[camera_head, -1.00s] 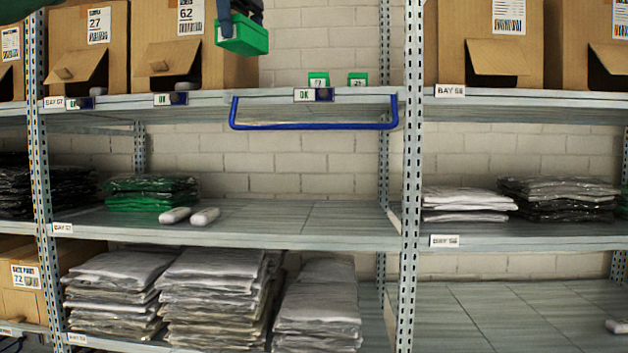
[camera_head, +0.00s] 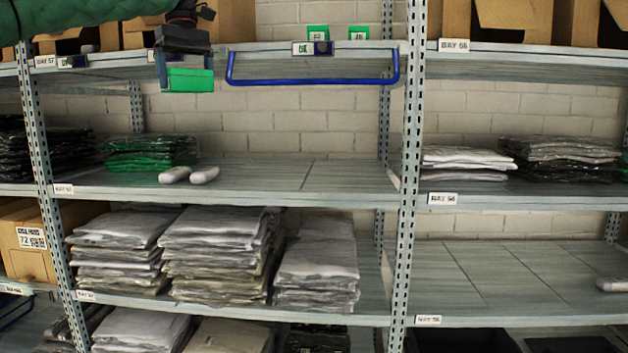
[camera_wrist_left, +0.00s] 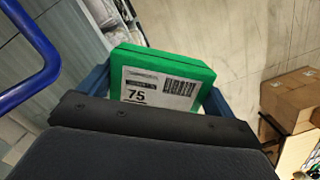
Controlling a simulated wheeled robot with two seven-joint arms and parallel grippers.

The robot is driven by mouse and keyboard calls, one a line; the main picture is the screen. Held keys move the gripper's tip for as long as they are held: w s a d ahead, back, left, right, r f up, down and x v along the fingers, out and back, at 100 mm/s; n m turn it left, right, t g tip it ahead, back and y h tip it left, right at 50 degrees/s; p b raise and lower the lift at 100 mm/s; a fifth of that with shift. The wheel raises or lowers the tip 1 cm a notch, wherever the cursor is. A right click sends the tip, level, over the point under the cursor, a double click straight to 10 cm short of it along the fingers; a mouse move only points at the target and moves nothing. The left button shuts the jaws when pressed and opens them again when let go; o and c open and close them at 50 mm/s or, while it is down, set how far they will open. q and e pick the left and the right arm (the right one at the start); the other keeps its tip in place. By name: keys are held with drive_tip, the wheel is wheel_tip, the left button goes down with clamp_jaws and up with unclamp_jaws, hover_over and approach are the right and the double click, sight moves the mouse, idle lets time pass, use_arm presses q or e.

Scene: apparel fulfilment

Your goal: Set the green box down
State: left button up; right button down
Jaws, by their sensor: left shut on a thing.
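My left gripper (camera_head: 186,70) is shut on the green box (camera_head: 188,81) and hangs down from the upper left, in front of the shelf rack. The box is just below the level of the top shelf edge (camera_head: 270,48) and left of the blue rail (camera_head: 312,82). In the left wrist view the box (camera_wrist_left: 165,80) sits between the blue fingers, with a white label reading 75. Its far side is hidden. The box appears clear of every surface. My right gripper is not in view.
Two small green boxes (camera_head: 318,33) (camera_head: 358,34) stand on the top shelf. The middle shelf (camera_head: 300,185) holds green packs (camera_head: 150,153) and two white objects (camera_head: 190,175); its right part is bare. Cardboard boxes (camera_wrist_left: 290,100) stand at the right in the wrist view.

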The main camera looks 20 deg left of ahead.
use_arm(q)
drive_tip(key=s+a+f+m, duration=0.1)
drive_tip(key=s+a+f, duration=0.4)
drive_tip(key=a+f, duration=0.7)
drive_tip(key=s+a+f+m, duration=0.1)
drive_tip(key=s+a+f, duration=0.4)
drive_tip(key=a+f, duration=0.8)
drive_tip(key=s+a+f, duration=0.2)
drive_tip(key=s+f, duration=0.2)
drive_tip(key=f, duration=0.5)
drive_tip(key=s+a+f+m, duration=0.1)
drive_tip(key=s+a+f, duration=0.2)
drive_tip(key=f, duration=0.6)
drive_tip(key=shift+s, duration=0.5)
